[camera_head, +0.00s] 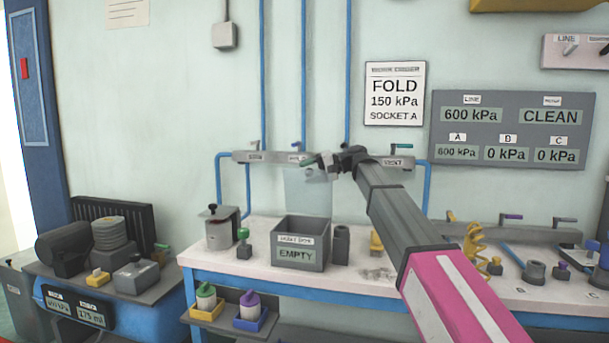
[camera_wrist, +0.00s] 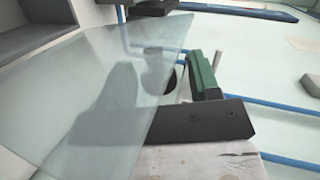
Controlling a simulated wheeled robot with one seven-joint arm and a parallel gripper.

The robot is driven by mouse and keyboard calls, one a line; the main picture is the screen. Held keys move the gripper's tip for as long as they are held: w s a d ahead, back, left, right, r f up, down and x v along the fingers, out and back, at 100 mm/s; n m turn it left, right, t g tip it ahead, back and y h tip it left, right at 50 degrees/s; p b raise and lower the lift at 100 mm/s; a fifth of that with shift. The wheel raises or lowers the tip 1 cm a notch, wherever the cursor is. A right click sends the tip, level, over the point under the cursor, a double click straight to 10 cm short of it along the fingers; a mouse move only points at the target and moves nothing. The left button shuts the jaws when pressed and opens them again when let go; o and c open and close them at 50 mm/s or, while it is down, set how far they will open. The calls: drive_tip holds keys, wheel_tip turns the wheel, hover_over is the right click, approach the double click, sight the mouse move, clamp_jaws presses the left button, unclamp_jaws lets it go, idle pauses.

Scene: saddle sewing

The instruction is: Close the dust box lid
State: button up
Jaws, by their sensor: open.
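The dust box (camera_head: 302,252) is an open-topped grey box on the bench with an "EMPTY" label on its front. Its clear lid (camera_head: 306,190) stands raised behind the box, so the box is open. The lid also fills the left of the wrist view as a see-through sheet (camera_wrist: 90,95). My gripper (camera_head: 325,164) is open at the top edge of the lid. Whether it touches the lid cannot be told. A green part (camera_wrist: 204,76) shows beside the lid in the wrist view.
A valve manifold (camera_head: 262,157) with blue pipes runs on the wall behind the lid. A lidded grey pot (camera_head: 221,229) and a green-topped knob (camera_head: 243,243) stand left of the box, and a dark cylinder (camera_head: 341,245) stands right of it.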

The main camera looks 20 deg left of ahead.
drive_tip(key=shift+s+a+f, duration=0.2)
drive_tip(key=shift+a, duration=0.4)
clamp_jaws()
drive_tip(key=shift+s, duration=0.15)
